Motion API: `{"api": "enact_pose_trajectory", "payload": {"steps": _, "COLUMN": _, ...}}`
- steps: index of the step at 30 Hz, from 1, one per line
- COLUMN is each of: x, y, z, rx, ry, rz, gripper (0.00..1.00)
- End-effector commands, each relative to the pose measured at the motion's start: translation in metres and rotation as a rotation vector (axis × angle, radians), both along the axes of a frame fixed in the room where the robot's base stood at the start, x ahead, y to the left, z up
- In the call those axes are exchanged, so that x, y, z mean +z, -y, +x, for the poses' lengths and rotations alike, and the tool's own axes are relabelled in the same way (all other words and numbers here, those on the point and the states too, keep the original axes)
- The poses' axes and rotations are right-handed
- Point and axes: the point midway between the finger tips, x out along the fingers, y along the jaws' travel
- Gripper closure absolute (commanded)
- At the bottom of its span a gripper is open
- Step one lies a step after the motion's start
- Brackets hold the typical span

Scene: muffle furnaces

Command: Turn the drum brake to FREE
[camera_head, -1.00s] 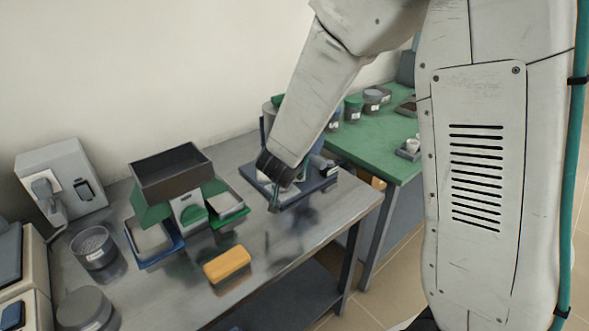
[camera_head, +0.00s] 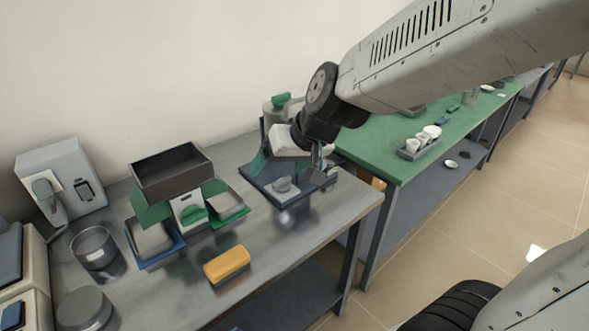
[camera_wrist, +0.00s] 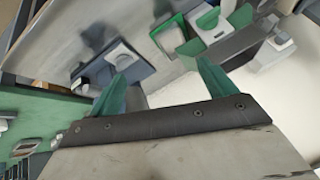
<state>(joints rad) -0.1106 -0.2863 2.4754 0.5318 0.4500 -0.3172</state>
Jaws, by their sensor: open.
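A dark blue stand (camera_head: 262,183) sits at the right end of the steel bench, with a light grey block and rounded knob (camera_head: 283,186) on its base. I cannot tell which part of it is the drum brake, and no FREE marking is readable. My gripper (camera_head: 293,164) hangs over the back of this stand and hides part of it. In the wrist view my gripper (camera_wrist: 160,67) has its two green fingers spread wide with nothing between them. The stand (camera_wrist: 140,72) and its pale knob (camera_wrist: 122,52) lie beyond the left finger there, apart from it.
A splitter with a dark hopper (camera_head: 172,172) and green and blue pans stands left of the stand. A yellow block (camera_head: 227,265) lies at the bench's front. A green-topped table (camera_head: 395,150) with a cup tray (camera_head: 419,143) adjoins at right. The wall is close behind.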

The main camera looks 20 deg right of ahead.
Motion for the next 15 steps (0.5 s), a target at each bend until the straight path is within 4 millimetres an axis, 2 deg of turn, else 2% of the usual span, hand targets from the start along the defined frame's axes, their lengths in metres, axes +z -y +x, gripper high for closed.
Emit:
{"api": "enact_pose_trajectory", "payload": {"steps": 3, "x": 0.007, "y": 0.004, "z": -0.018, "rx": 0.021, "ry": -0.030, "rz": -0.010, "gripper": 0.16}}
{"api": "enact_pose_trajectory", "payload": {"steps": 7, "x": 0.011, "y": 0.008, "z": -0.032, "rx": 0.036, "ry": -0.058, "rz": -0.021, "gripper": 0.16}}
{"api": "enact_pose_trajectory", "payload": {"steps": 15, "x": 0.013, "y": 0.011, "z": -0.042, "rx": 0.044, "ry": -0.080, "rz": -0.031, "gripper": 0.16}}
